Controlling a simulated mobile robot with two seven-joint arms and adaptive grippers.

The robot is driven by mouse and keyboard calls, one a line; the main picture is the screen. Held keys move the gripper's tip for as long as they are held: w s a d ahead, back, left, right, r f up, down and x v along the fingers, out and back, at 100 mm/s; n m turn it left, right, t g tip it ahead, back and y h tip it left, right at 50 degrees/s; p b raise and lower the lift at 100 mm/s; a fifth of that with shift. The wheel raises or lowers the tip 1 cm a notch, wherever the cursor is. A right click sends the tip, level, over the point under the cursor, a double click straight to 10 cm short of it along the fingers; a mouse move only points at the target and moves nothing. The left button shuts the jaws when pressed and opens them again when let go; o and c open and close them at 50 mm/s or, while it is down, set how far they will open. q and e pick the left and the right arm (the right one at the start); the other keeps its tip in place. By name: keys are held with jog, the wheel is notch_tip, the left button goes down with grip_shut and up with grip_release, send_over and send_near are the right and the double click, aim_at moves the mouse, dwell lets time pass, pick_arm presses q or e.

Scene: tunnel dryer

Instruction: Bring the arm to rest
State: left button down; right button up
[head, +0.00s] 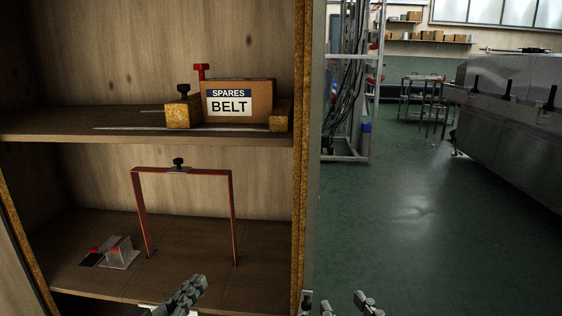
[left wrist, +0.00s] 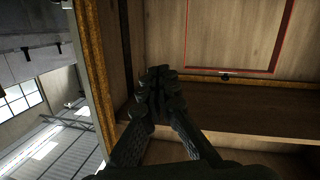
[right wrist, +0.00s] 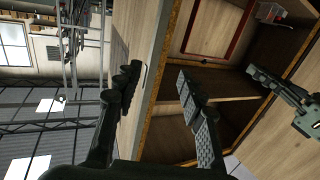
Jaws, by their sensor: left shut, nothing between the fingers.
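My left gripper (head: 187,293) is at the bottom of the head view, in front of the cabinet's lower shelf. In the left wrist view its fingers (left wrist: 160,88) are together with nothing between them. My right gripper (head: 337,303) is low in the head view, by the cabinet's right edge. In the right wrist view its fingers (right wrist: 157,82) stand apart and empty, with the cabinet side panel behind and between them. The left gripper also shows at the right of that view (right wrist: 272,88).
A wooden cabinet holds a SPARES BELT box (head: 238,98) between blocks on the upper shelf (head: 60,124). Open green floor (head: 410,215) lies to the right.

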pick_arm(q)
jog(key=s+d+r+m+t, duration=0.1)
jog(key=s+d+m, duration=0.2)
jog(key=s+d, duration=0.3)
jog(key=a+f+g+y+p, duration=0.3)
jog(key=a+f+g+p, duration=0.3)
jog(key=f, duration=0.8)
pick_arm(e)
jog(key=d+f+g+h, duration=0.2)
jog(key=d+f+g, duration=0.1)
jog(key=f, duration=0.4)
jog(key=d+f+g+h, duration=0.1)
jog(key=d+f+g, duration=0.2)
jog(key=f, duration=0.4)
pick_arm(q)
jog(key=s+a+f+n+g+y+p, duration=0.2)
jog(key=s+a+f+g, duration=0.5)
jog(key=s+a+f, duration=0.5)
jog(key=shift+s+f+g+y+p, duration=0.25)
jog(key=shift+g+y+p, duration=0.2)
jog(key=shift+p, duration=0.4)
pick_arm(e)
jog(key=s+d+f+m+g+h, duration=0.2)
jog(key=s+d+f+g, duration=0.5)
jog(key=s+d+f, duration=0.4)
jog(key=shift+s+f+g+h, duration=0.4)
jog(key=shift+s+f+h, duration=0.25)
jog(key=shift+f+h, duration=0.2)
pick_arm(q)
jog(key=shift+d, duration=0.1)
